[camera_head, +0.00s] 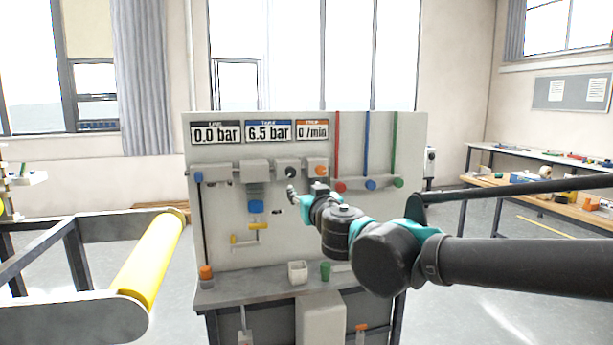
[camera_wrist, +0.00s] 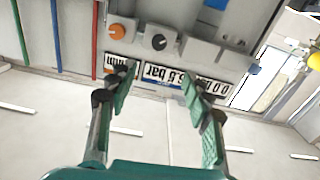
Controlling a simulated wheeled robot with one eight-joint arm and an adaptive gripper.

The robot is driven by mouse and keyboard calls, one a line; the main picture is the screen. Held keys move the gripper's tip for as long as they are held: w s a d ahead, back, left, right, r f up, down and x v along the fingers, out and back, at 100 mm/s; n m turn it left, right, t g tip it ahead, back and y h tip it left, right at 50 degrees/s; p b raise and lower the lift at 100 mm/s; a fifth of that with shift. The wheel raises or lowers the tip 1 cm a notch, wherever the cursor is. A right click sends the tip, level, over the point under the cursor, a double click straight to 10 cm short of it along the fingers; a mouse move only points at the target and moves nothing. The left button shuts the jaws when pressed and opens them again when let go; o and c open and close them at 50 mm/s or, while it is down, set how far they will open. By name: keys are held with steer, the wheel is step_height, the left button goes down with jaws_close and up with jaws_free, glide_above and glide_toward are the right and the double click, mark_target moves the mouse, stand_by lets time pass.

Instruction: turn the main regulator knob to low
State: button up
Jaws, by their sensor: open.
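A grey panel (camera_head: 240,235) carries a row of controls below its displays. A black round knob (camera_head: 291,172) with a light pointer mark sits on a grey block in this row; it also shows in the wrist view (camera_wrist: 159,42). No label on it is readable, so I cannot tell for certain that it is the main regulator knob. An orange knob (camera_head: 320,171) is beside it, also in the wrist view (camera_wrist: 117,32). My gripper (camera_wrist: 159,74) is open and empty. In the wrist view the black knob appears beyond the gap between the fingertips, apart from them.
Displays above read 0.0 bar (camera_head: 216,134), 6.5 bar (camera_head: 268,132) and 0 /min (camera_head: 312,131). A blue cap (camera_head: 256,207) and yellow lever (camera_head: 258,226) hang below the row. A shelf (camera_head: 235,292) holds small cups. A yellow roller (camera_head: 150,260) stands left.

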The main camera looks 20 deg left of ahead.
mark_target(292, 174)
steer(key=x, duration=1.7)
steer(key=shift+w, duration=0.2)
steer(key=shift+d, duration=0.1)
jaws_close()
